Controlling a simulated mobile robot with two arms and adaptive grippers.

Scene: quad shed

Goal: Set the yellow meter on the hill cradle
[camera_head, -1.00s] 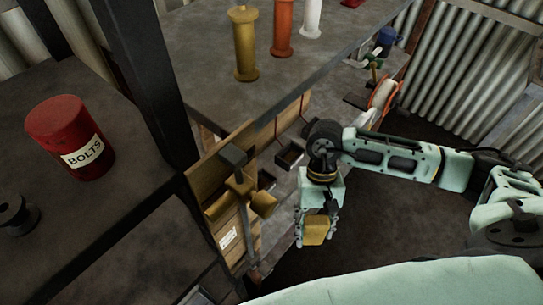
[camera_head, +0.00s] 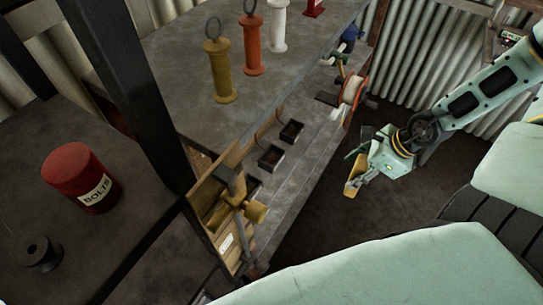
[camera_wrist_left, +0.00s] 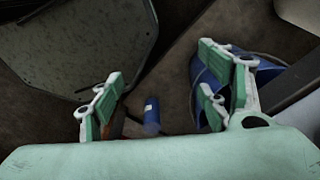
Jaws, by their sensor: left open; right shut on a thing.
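The yellow meter (camera_head: 353,189) is in my right gripper (camera_head: 357,173), held over the dark floor to the right of the lower bench. Only part of it shows; the fingers cover the rest. Two small dark open-topped holders, one nearer (camera_head: 271,157) and one farther (camera_head: 291,132), sit on the lower bench ledge. Any hill mark on them is too small to tell, so I cannot say which is the hill cradle. My left gripper (camera_wrist_left: 160,105) is open and shows only in the left wrist view.
A wooden panel with a brass fitting (camera_head: 255,212) stands at the near end of the lower ledge. Yellow (camera_head: 222,75), orange (camera_head: 252,45) and white posts stand on the upper bench. A red bolts can (camera_head: 82,178) is at left. A reel (camera_head: 352,90) stands at the ledge's far end.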

